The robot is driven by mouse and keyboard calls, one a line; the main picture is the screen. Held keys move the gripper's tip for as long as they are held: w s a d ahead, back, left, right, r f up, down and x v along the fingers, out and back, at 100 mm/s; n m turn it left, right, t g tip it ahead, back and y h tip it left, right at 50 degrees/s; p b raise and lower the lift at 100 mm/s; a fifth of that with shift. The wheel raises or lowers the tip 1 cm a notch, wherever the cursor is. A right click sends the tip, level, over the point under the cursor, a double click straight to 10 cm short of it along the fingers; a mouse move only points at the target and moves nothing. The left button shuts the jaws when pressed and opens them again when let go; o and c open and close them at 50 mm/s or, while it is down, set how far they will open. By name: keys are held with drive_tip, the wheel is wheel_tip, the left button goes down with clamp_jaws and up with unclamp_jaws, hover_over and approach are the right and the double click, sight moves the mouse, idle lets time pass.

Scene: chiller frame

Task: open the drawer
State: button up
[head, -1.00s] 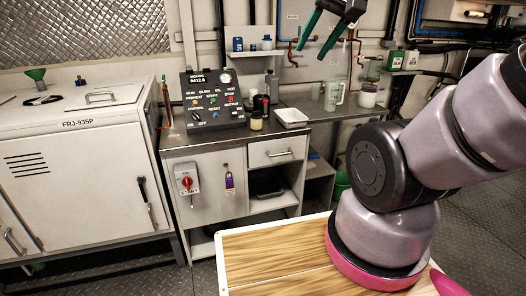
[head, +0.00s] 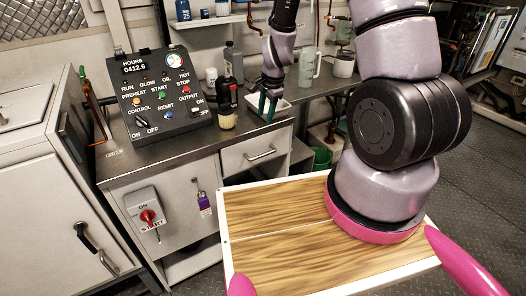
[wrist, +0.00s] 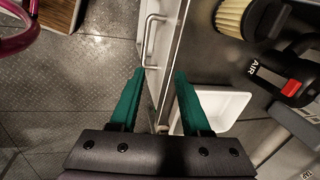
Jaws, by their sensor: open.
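The drawer (head: 236,162) is a pale front under the right part of the metal counter, and it looks shut. Its silver bar handle (head: 260,154) runs across the front. In the wrist view the handle (wrist: 150,38) lies beyond my fingertips, slightly left of the line between them. My gripper (head: 267,106) has green fingers that point down over the counter's front edge, above the drawer. In the wrist view my gripper (wrist: 158,76) is open and empty, with the counter edge showing between its fingers. It is apart from the handle.
A white tray (wrist: 232,104) lies on the counter close to the right finger. A control panel (head: 160,95) stands at the left. The floor before the drawer is clear in the wrist view.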

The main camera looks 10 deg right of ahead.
drive_tip(key=m, duration=0.1)
approach(263, 155)
drive_tip(key=shift+g, duration=0.3)
drive_tip(key=x, duration=0.5)
drive_tip(key=w+x, duration=0.1)
drive_tip(key=x, duration=0.2)
drive_tip(key=shift+a+r, duration=0.1)
clamp_jaws()
idle(0.9)
